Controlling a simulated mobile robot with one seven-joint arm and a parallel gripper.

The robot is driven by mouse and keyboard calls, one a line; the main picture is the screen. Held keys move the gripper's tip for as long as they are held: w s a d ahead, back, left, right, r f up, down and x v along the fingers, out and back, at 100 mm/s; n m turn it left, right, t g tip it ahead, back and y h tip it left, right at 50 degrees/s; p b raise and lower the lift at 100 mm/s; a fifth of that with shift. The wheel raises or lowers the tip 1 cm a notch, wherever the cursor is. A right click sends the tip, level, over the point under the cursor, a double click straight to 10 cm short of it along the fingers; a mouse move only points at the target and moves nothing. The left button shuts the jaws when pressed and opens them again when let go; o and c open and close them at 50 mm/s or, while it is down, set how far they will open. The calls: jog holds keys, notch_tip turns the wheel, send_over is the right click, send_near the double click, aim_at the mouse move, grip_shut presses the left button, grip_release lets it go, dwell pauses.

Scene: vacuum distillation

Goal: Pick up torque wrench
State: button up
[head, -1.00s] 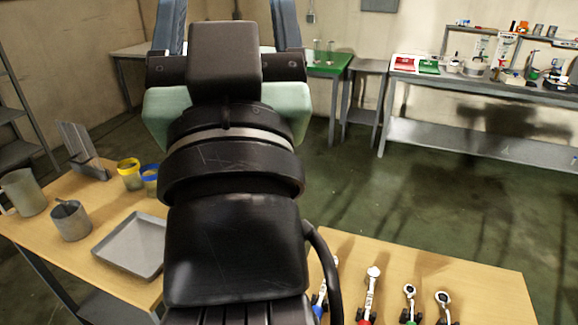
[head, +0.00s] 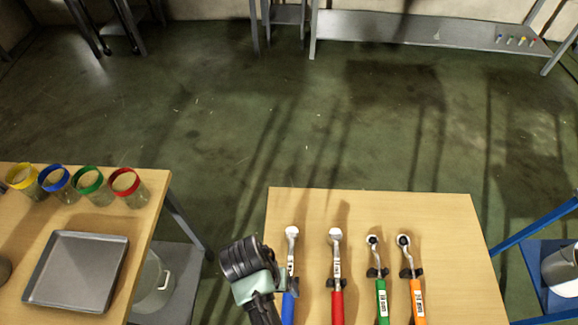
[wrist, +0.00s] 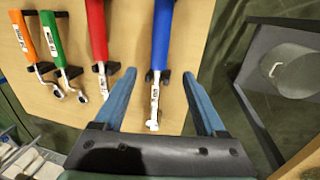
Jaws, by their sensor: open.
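My gripper (wrist: 159,76) is open and empty. In the wrist view its blue fingers appear on either side of the blue-handled wrench (wrist: 161,45), with no clear contact. In the head view its fingers are largely hidden.
Another table on the left holds a metal tray (head: 75,270) and jars with yellow, blue, green and red rims (head: 125,185). A grey bin (head: 155,282) stands between the tables. A blue-framed cart (head: 540,260) is at right. The wrench table's (head: 450,215) far edge is clear.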

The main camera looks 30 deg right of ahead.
aim_at(287, 298)
jog(key=f, duration=0.2)
jog(key=d+f, duration=0.1)
jog(key=f, duration=0.2)
jog(key=s+f, duration=0.1)
jog(key=f, duration=0.2)
jog(key=shift+s+d+f, duration=0.1)
jog(key=shift+d+f, duration=0.15)
grip_shut()
dwell(1.1)
jog(key=shift+r+p, duration=0.1)
jog(key=shift+p, duration=0.2)
